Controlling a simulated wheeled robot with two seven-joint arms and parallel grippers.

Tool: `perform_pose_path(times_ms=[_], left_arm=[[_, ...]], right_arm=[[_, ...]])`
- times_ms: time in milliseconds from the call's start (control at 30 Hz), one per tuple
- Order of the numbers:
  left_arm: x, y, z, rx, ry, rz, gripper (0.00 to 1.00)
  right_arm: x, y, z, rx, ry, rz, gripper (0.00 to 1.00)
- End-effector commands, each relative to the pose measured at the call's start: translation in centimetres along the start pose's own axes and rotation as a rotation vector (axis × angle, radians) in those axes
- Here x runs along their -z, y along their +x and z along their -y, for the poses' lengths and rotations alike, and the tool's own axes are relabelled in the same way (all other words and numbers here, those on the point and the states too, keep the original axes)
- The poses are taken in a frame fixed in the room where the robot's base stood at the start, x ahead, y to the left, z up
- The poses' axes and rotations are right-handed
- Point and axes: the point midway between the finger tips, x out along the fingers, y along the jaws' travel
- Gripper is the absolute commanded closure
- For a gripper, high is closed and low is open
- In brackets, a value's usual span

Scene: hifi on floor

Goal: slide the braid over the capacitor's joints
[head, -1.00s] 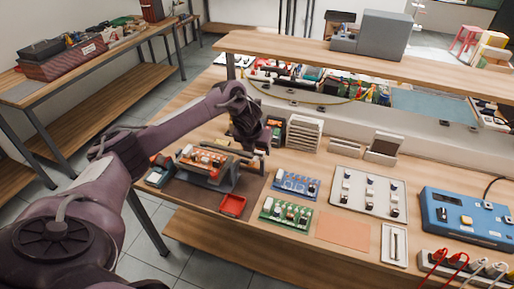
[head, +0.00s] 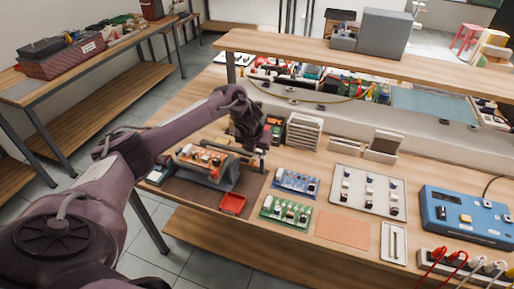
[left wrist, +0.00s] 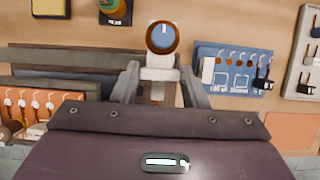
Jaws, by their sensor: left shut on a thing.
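My left gripper (head: 257,160) is above the bench, at the right end of the board holder (head: 228,178). In the left wrist view its fingers (left wrist: 161,88) are shut on a white piece with a round blue face and copper-coloured rim, apparently the braid (left wrist: 162,58). An orange circuit board (head: 203,157) sits in the holder; it shows at the left of the wrist view (left wrist: 30,103), with a row of shiny joints. I cannot tell which belong to the capacitor. The braid appears apart from the board. My right gripper is not in view.
A red tray (head: 233,203) lies in front of the holder on a brown mat (head: 190,196). To the right are a blue board (head: 296,182), a green board (head: 286,212), a pale parts tray (head: 368,190) and a blue station (head: 468,216). An orange mat (head: 342,229) is bare.

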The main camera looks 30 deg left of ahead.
Motion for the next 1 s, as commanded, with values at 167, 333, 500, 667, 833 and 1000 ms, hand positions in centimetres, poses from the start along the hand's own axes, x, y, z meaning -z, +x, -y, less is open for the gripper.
perform_pose_path(times_ms=[167, 333, 500, 667, 833, 1000], left_arm=[[0.0, 0.1, -1.1, -0.002, -0.001, 0.001, 1.00], [0.1, 0.3, -4.5, -0.005, -0.003, 0.002, 1.00], [0.1, 0.3, -9.2, -0.005, -0.005, 0.002, 1.00], [0.0, 0.2, -13.4, -0.003, -0.005, 0.004, 1.00], [0.0, 0.1, -17.0, -0.002, -0.005, 0.003, 1.00], [0.0, 0.0, -19.1, 0.000, -0.003, 0.002, 1.00]], right_arm=[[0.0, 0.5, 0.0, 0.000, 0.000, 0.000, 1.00], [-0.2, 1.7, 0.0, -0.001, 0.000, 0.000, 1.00], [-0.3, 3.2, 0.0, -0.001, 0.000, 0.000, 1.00], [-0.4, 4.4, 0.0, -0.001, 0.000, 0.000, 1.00], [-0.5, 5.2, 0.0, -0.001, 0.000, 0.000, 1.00], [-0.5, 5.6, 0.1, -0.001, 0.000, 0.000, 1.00]])
